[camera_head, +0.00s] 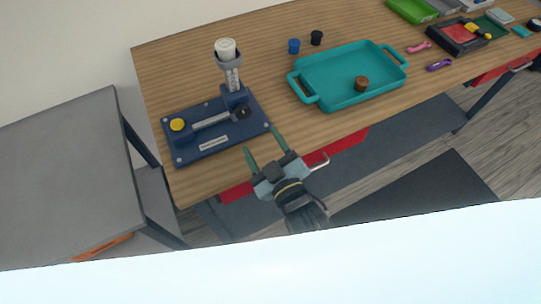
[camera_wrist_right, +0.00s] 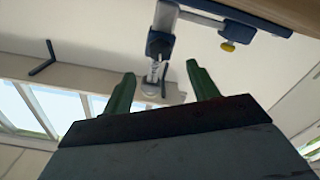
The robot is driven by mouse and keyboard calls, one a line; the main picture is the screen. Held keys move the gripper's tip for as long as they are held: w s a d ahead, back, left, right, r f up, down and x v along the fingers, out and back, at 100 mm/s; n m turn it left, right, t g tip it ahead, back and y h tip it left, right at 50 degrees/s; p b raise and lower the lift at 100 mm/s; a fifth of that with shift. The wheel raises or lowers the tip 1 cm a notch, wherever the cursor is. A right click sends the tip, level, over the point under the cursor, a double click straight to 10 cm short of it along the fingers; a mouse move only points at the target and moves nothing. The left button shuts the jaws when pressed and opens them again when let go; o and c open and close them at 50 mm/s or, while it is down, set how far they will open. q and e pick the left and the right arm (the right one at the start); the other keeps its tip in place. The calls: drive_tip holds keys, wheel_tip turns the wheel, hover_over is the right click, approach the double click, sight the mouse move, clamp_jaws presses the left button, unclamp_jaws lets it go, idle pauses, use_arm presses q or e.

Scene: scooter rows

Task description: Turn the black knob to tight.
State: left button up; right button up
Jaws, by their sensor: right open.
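The black knob (camera_head: 243,112) is on the right end of a dark blue fixture (camera_head: 213,142) on the wooden table, at the foot of an upright post holding a white-capped tube (camera_head: 225,48). A yellow knob (camera_head: 177,124) is at the fixture's left end and shows in the right wrist view (camera_wrist_right: 228,46). My right gripper (camera_head: 261,140) is open and empty, fingers pointing toward the fixture from the table's front edge. It is apart from the black knob. In the right wrist view its open fingers (camera_wrist_right: 158,76) frame part of the fixture. My left gripper is not in view.
A teal tray (camera_head: 318,104) holding a brown round piece (camera_head: 361,83) stands right of the fixture. A blue cap (camera_head: 294,46) and a black cap (camera_head: 316,38) are behind it. More small items lie at the far right. A grey table (camera_head: 65,180) stands at left.

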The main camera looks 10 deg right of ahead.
drive_tip(key=shift+v, duration=1.95)
